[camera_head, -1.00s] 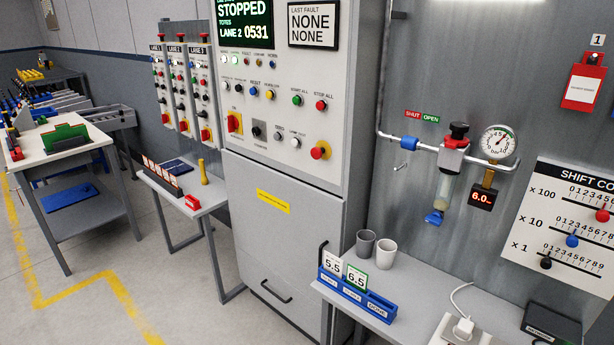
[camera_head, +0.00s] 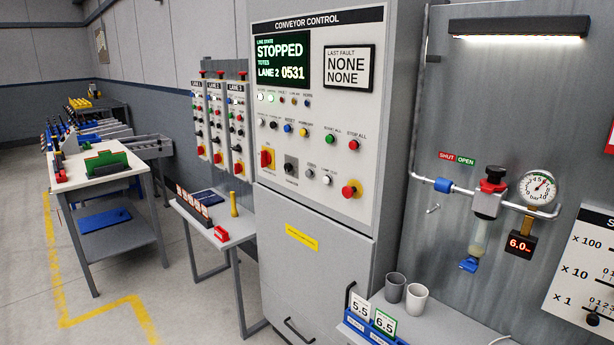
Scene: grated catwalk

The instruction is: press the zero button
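The conveyor control panel (camera_head: 376,147) stands in the middle on a grey cabinet. Its screen (camera_head: 283,61) reads STOPPED and LANE 2 0531. Below it are small round buttons: black ones, a blue button (camera_head: 288,128), a yellow button (camera_head: 304,132), a green button (camera_head: 330,139) and a red button (camera_head: 353,144). Lower down are a grey button (camera_head: 311,169), a white button (camera_head: 327,180) and a red mushroom button (camera_head: 350,191) on yellow. Most small labels are too blurred to read, so I cannot tell which button is the zero button. Neither gripper shows.
Three lane panels (camera_head: 218,128) hang left of the cabinet, above a small grey table (camera_head: 239,226). A workbench (camera_head: 95,169) stands further left. At right are a pressure gauge (camera_head: 538,188) and two cups (camera_head: 416,300). Open floor with a yellow line lies at lower left.

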